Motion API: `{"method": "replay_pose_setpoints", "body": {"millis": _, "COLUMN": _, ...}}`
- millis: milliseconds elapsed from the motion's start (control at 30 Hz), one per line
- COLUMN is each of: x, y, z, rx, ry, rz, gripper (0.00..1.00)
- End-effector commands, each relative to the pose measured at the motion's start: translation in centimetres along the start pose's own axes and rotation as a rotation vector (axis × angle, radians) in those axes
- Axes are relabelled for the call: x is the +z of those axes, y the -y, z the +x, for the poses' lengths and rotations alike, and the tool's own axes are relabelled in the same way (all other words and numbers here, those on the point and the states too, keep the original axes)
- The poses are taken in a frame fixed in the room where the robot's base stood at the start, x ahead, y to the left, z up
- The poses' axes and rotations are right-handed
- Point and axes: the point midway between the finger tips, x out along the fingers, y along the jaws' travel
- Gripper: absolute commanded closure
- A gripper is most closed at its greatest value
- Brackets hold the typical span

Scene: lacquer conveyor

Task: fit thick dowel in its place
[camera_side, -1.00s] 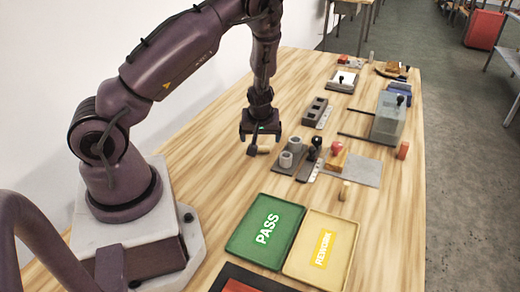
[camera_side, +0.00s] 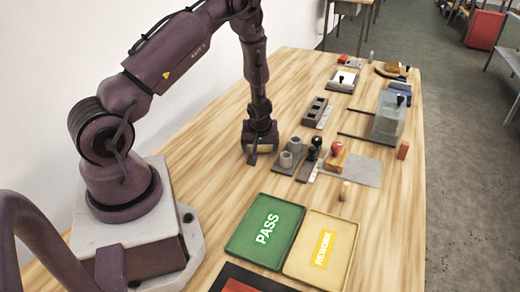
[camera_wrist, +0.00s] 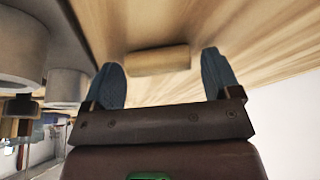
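A short pale wooden dowel (camera_wrist: 158,60) lies on its side on the table. In the wrist view it lies between the tips of my gripper (camera_wrist: 160,68), with a gap on both sides. The fingers are open. In the side view my gripper (camera_side: 260,154) is low over the table and hides the dowel. Two grey round sockets, one nearer (camera_side: 286,160) and one farther (camera_side: 295,146), stand on a grey base just right of my gripper. They also show at the left of the wrist view (camera_wrist: 67,86). Whether the sockets are empty is unclear.
Black-knobbed (camera_side: 315,146) and red-knobbed (camera_side: 336,150) stamps stand beside the sockets. A small wooden peg (camera_side: 345,191) stands in front. A dark slotted block (camera_side: 316,112) is behind. Green PASS (camera_side: 238,247) and yellow REWORK (camera_side: 290,266) trays lie in front. Table left of the sockets is clear.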

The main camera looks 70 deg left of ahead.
Motion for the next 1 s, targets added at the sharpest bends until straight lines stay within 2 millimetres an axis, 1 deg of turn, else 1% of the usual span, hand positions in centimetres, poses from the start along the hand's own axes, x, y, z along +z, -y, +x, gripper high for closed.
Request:
{"method": "replay_pose_setpoints", "body": {"millis": 33, "x": 0.0, "y": 0.0, "z": 0.0, "rx": 0.0, "ry": 0.0, "rz": 0.0, "gripper": 0.29}}
{"method": "replay_pose_setpoints", "body": {"millis": 67, "x": 0.0, "y": 0.0, "z": 0.0, "rx": 0.0, "ry": 0.0, "rz": 0.0, "gripper": 0.36}}
{"method": "replay_pose_setpoints", "body": {"millis": 100, "x": 0.0, "y": 0.0, "z": 0.0, "rx": 0.0, "ry": 0.0, "rz": 0.0, "gripper": 0.45}}
{"method": "replay_pose_setpoints", "body": {"millis": 167, "x": 0.0, "y": 0.0, "z": 0.0, "rx": 0.0, "ry": 0.0, "rz": 0.0, "gripper": 0.59}}
{"method": "replay_pose_setpoints", "body": {"millis": 200, "x": 0.0, "y": 0.0, "z": 0.0, "rx": 0.0, "ry": 0.0, "rz": 0.0, "gripper": 0.63}}
{"method": "replay_pose_setpoints", "body": {"millis": 233, "x": 0.0, "y": 0.0, "z": 0.0, "rx": 0.0, "ry": 0.0, "rz": 0.0, "gripper": 0.63}}
{"method": "replay_pose_setpoints", "body": {"millis": 267, "x": 0.0, "y": 0.0, "z": 0.0, "rx": 0.0, "ry": 0.0, "rz": 0.0, "gripper": 0.67}}
{"method": "replay_pose_setpoints", "body": {"millis": 567, "x": 0.0, "y": 0.1, "z": -0.1, "rx": -0.001, "ry": 0.0, "rz": 0.001, "gripper": 0.67}}
{"method": "replay_pose_setpoints", "body": {"millis": 733, "x": -0.1, "y": 0.1, "z": -0.4, "rx": -0.001, "ry": 0.0, "rz": 0.007, "gripper": 0.67}}
{"method": "replay_pose_setpoints", "body": {"millis": 867, "x": -0.4, "y": 0.1, "z": -1.1, "rx": -0.001, "ry": -0.001, "rz": 0.009, "gripper": 0.67}}
{"method": "replay_pose_setpoints", "body": {"millis": 1000, "x": -0.8, "y": -0.1, "z": -2.3, "rx": 0.0, "ry": -0.002, "rz": 0.01, "gripper": 0.67}}
